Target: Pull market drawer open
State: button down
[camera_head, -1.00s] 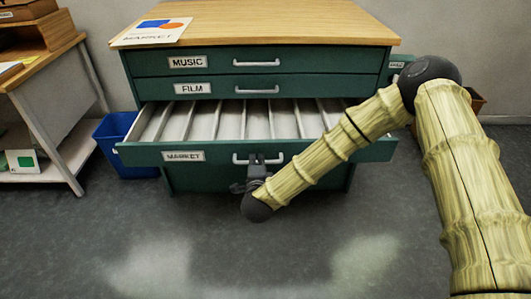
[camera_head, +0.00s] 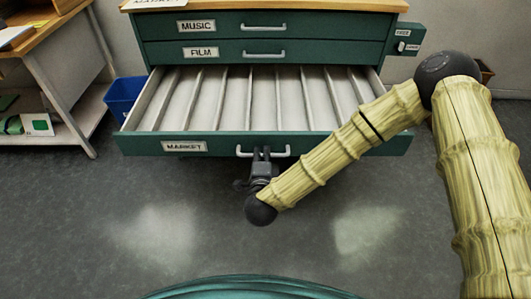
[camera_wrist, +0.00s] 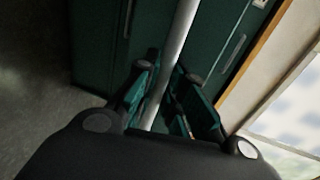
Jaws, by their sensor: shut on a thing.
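The market drawer (camera_head: 215,146) is the dark green drawer labelled MARKET, low in the cabinet. It stands well out from the cabinet front and shows empty pale compartments. Its handle (camera_head: 281,154) is a light metal bar on the drawer front. My gripper (camera_head: 262,155) is shut on this handle, coming from the front. In the wrist view the handle bar (camera_wrist: 180,35) runs between the two fingers of my gripper (camera_wrist: 170,95). The exact finger contact is dark and partly hidden.
The MUSIC drawer (camera_head: 225,24) and FILM drawer (camera_head: 220,52) above are closed. A blue bin (camera_head: 122,97) stands left of the cabinet, beside a side table (camera_head: 70,108). A small switch box (camera_head: 404,40) is on the cabinet's right. The grey floor (camera_head: 190,230) in front is clear.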

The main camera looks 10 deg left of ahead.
jog(key=c, duration=1.5)
grip_release()
jog(key=v, duration=1.2)
